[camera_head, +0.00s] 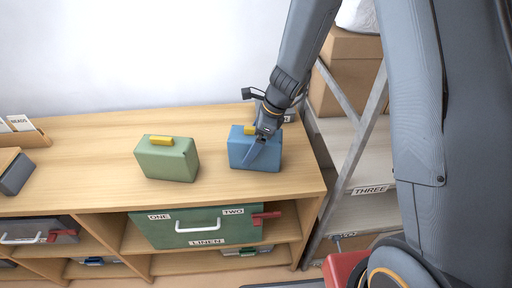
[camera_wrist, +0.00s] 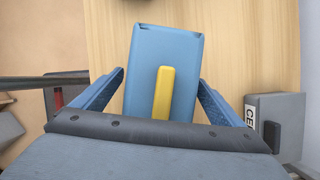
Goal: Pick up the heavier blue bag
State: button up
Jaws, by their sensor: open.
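A blue bag (camera_head: 240,150) with a yellow handle stands on the wooden shelf top, near its right end. A green bag (camera_head: 168,160) with a yellow handle stands to its left, apart from it. My gripper (camera_head: 258,150) is at the blue bag, partly covering its right side. In the wrist view the blue bag (camera_wrist: 147,60) lies between my two spread blue fingers (camera_wrist: 162,98), one on each side. The yellow handle (camera_wrist: 163,92) points toward the gripper's body. The bag's near end is hidden by the gripper. No other blue bag is clearly in view.
A grey box with a label (camera_wrist: 272,120) stands right of the bag in the wrist view. A green LINEN box (camera_head: 195,227) sits on the shelf below. A metal rack (camera_head: 350,185) stands at the right.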

jog(key=shift+a+f, duration=0.15)
jog(key=shift+f, duration=0.2)
jog(key=c, duration=2.1)
jog(key=shift+w, duration=0.1)
jog(key=shift+c, duration=0.3)
jog(key=shift+r, duration=0.1)
